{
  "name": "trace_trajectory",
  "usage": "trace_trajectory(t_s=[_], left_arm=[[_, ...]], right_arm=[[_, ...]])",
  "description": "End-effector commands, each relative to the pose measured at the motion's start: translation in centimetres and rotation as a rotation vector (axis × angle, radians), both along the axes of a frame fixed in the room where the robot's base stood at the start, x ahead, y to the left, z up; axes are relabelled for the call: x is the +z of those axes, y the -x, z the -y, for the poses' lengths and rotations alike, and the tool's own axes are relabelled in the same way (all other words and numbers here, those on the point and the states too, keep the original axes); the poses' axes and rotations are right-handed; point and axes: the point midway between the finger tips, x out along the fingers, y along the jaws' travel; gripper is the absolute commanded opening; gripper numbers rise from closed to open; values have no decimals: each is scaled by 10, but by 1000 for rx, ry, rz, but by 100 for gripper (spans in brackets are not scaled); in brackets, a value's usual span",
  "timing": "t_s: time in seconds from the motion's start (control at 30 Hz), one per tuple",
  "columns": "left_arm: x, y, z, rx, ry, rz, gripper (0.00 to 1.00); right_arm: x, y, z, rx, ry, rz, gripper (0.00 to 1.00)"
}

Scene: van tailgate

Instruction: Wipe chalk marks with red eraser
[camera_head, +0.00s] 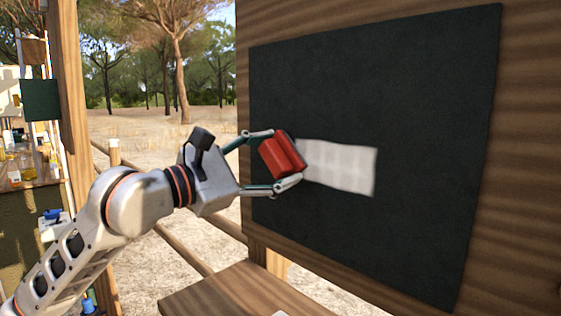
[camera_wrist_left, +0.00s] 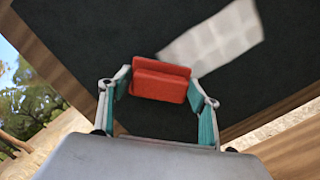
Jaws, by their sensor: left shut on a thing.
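The red eraser (camera_head: 280,156) is held between the fingers of my left gripper (camera_head: 277,160), against or very close to the dark chalkboard (camera_head: 430,90). In the left wrist view the eraser (camera_wrist_left: 160,80) sits between the two fingertips. A pale chalk patch (camera_head: 340,167) lies on the board just right of the eraser, its left end at the eraser's edge. The patch also shows in the left wrist view (camera_wrist_left: 215,42), up and to the right of the eraser. I cannot tell whether the eraser touches the board. My right gripper is out of view.
The board hangs on a wooden plank wall (camera_head: 485,220). A wooden ledge (camera_head: 240,293) sits below it. A wooden post (camera_head: 69,120) and a shelf with bottles (camera_head: 25,165) stand at the left. The board around the chalk patch is clear.

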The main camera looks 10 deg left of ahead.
Motion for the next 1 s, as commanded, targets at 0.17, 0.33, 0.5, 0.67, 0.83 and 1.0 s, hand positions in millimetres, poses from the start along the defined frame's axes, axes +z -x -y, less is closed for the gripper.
trace_trajectory(t_s=[0.17, 0.33, 0.5, 0.67, 0.83, 1.0], left_arm=[[-4, -11, -15, 8, -1, -6, 45], [-3, -13, -20, 7, -1, -4, 45], [-3, -17, -26, 8, -2, -5, 45], [-4, -24, -37, 7, -2, -5, 45], [-3, -28, -46, 6, -1, -4, 45], [-2, -30, -49, 3, 0, -2, 45]], right_arm=[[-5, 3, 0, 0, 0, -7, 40], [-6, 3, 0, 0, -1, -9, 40], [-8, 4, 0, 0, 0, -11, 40], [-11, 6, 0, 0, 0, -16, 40], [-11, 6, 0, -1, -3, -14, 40], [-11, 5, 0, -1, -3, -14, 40]])
